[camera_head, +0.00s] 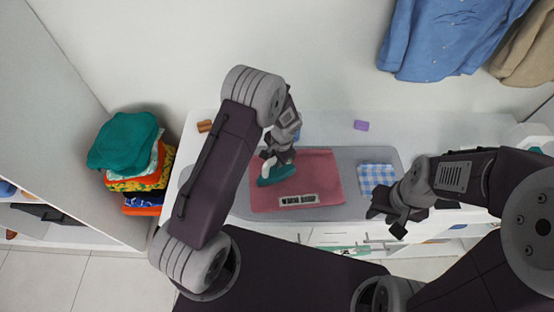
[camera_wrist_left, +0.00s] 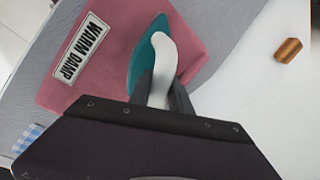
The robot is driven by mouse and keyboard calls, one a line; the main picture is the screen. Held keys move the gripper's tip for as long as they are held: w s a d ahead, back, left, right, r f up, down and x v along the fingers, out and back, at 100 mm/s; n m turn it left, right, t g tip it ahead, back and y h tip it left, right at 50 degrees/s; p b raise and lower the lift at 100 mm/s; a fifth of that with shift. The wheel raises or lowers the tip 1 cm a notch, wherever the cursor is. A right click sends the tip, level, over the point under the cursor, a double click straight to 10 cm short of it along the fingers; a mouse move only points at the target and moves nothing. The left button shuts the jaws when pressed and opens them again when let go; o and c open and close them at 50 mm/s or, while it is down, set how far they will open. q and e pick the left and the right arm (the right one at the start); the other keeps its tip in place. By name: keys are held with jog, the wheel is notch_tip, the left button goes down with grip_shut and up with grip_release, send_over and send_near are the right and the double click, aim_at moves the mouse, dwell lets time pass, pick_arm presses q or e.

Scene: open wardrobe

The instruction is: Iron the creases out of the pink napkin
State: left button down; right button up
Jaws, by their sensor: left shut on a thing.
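The pink napkin (camera_head: 322,181) lies spread on the grey ironing surface (camera_head: 243,200). A label reading "WARM DAMP" (camera_wrist_left: 84,48) sits on the napkin along one edge. The teal iron (camera_head: 280,173) with a white handle stands at the napkin's left part in the head view. My left gripper (camera_wrist_left: 163,90) is shut on the iron's white handle (camera_wrist_left: 163,55). The iron's sole is hidden, so I cannot tell whether it touches the cloth. My right gripper (camera_head: 396,222) hangs at the front right of the surface, away from the napkin; its fingers are too unclear to read.
A blue checked cloth (camera_head: 376,177) lies right of the napkin. An orange-brown block (camera_head: 205,126) and a purple block (camera_head: 361,125) rest on the white top behind. Folded clothes (camera_head: 137,165) are stacked at left. Shirts (camera_head: 450,38) hang at upper right.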

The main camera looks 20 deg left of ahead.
pick_arm(q)
notch_tip(320, 180, up, 2)
jog(key=shift+w+r+p, duration=0.1)
jog(key=shift+w+p, duration=0.05)
jog(key=shift+p, duration=0.15)
jog(key=shift+w+d+r+p, duration=0.1)
jog(key=shift+d+r+p, duration=0.1)
jog(key=shift+r+p, duration=0.35)
jog(key=shift+d+r+p, duration=0.2)
jog(key=shift+r+p, duration=0.15)
jog(key=shift+r, duration=0.25)
jog(key=shift+a+r+p, duration=0.2)
jog(key=shift+r+p, duration=0.95)
jog(key=shift+r, duration=0.3)
jog(key=shift+d, duration=0.1)
